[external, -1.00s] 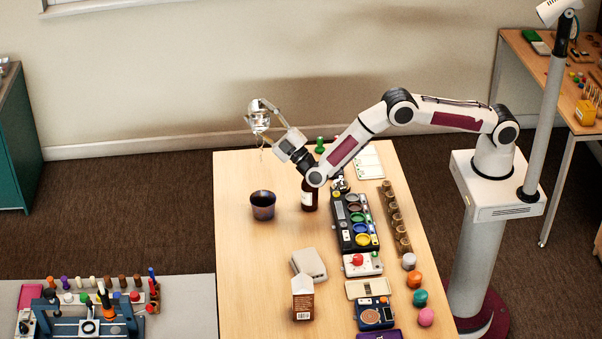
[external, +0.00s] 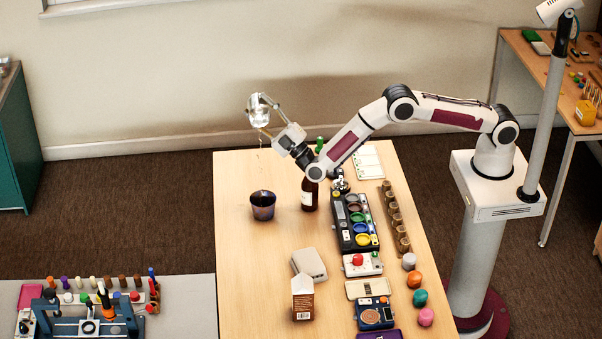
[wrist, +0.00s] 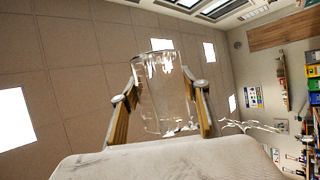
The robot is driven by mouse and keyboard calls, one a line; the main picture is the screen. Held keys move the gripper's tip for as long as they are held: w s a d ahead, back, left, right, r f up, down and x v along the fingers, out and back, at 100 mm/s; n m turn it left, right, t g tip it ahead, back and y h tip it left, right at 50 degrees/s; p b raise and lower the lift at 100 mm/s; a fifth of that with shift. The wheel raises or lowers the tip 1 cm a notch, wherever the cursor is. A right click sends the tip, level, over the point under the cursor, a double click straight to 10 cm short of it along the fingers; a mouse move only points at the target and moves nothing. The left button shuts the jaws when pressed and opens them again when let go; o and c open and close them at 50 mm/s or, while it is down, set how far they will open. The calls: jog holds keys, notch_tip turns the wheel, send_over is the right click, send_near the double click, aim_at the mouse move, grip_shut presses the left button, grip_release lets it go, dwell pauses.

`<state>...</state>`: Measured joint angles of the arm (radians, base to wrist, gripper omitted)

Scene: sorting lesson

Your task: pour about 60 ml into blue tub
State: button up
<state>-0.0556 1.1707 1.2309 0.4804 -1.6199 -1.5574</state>
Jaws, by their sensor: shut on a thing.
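The liquid level inside the tub cannot be made out.
A dark bottle (external: 309,194) stands right of the tub, under my arm. A tray of coloured cups (external: 341,233) lies farther right. A pale box (external: 309,263) and a brown-and-white carton (external: 302,300) stand nearer. The table left of the tub is clear.

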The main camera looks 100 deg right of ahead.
aim_at(260, 117)
jog(key=shift+r, duration=0.15)
notch_tip(260, 117, down, 3)
jog(key=shift+d+f+m+g+h, duration=0.1)
jog(key=shift+f+m+g+h, duration=0.1)
jog(key=shift+m+g+h, duration=0.55)
jog(key=d+m+g, duration=0.2)
jog(key=m, duration=0.1)
jog(key=shift+f+h, duration=0.25)
jog(key=shift+f, duration=0.1)
jog(key=shift+f+m+g, duration=0.35)
jog(key=shift+f+g, duration=0.1)
jog(key=shift+f, duration=0.3)
jog(key=shift+f, duration=0.15)
notch_tip(260, 117, down, 8)
jog(key=m+g+y, duration=0.1)
jog(key=m+g, duration=0.3)
jog(key=m, duration=0.1)
jog(key=shift+d+f, duration=0.2)
jog(key=shift+d, duration=0.15)
